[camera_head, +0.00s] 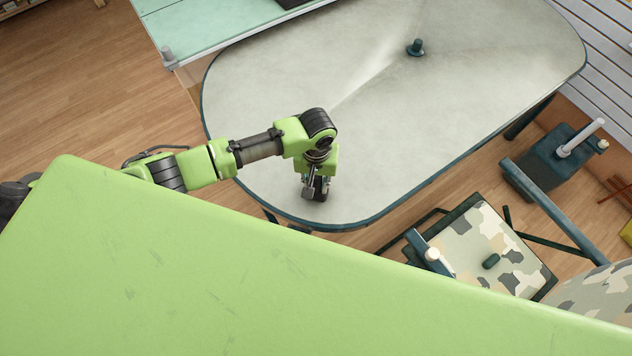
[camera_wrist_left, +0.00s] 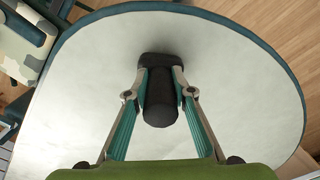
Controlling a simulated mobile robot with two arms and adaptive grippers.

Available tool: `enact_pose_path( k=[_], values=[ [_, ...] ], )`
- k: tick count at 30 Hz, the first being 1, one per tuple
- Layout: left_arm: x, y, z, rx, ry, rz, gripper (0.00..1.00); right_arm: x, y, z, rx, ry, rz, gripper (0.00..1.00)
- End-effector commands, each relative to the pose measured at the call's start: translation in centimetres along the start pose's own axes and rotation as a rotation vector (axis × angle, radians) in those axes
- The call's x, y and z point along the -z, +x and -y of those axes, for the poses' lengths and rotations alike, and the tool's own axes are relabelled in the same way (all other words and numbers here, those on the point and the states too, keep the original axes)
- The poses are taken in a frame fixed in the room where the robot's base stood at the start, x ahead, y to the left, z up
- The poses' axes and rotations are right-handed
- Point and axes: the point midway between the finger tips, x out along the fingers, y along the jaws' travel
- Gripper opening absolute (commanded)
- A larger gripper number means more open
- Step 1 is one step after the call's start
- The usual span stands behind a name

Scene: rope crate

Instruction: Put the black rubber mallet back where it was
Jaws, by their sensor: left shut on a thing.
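My left gripper (camera_wrist_left: 160,88) is shut on the black rubber mallet (camera_wrist_left: 160,105). In the left wrist view the mallet's dark body lies between the two fingers, with a wider dark part just past the fingertips. In the head view the left gripper (camera_head: 315,188) points down over the near rounded end of the grey table (camera_head: 420,120). Only a small dark part of the mallet shows there, beside the fingers. I cannot tell whether the mallet touches the tabletop. My right gripper is not in view.
A small dark teal knob (camera_head: 416,47) stands on the table's far part. The rest of the visible tabletop is clear. A camouflage-patterned seat (camera_head: 480,245) stands close to the table's near right edge. A pale green table (camera_head: 200,35) is at the upper left.

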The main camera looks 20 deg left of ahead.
Motion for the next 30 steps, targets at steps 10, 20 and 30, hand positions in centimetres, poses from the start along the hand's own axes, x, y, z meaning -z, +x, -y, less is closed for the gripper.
enact_pose_path(
  k=[10,20,30],
  values=[
    [0.1,0.4,0.0,-0.001,0.000,-0.001,0.38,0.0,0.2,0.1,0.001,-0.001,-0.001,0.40],
    [-0.1,0.5,0.0,0.000,0.000,0.001,0.42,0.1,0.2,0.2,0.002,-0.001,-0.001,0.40],
    [0.0,-1.1,-0.1,-0.003,0.001,-0.001,0.42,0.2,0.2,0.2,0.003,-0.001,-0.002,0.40]
  ],
)
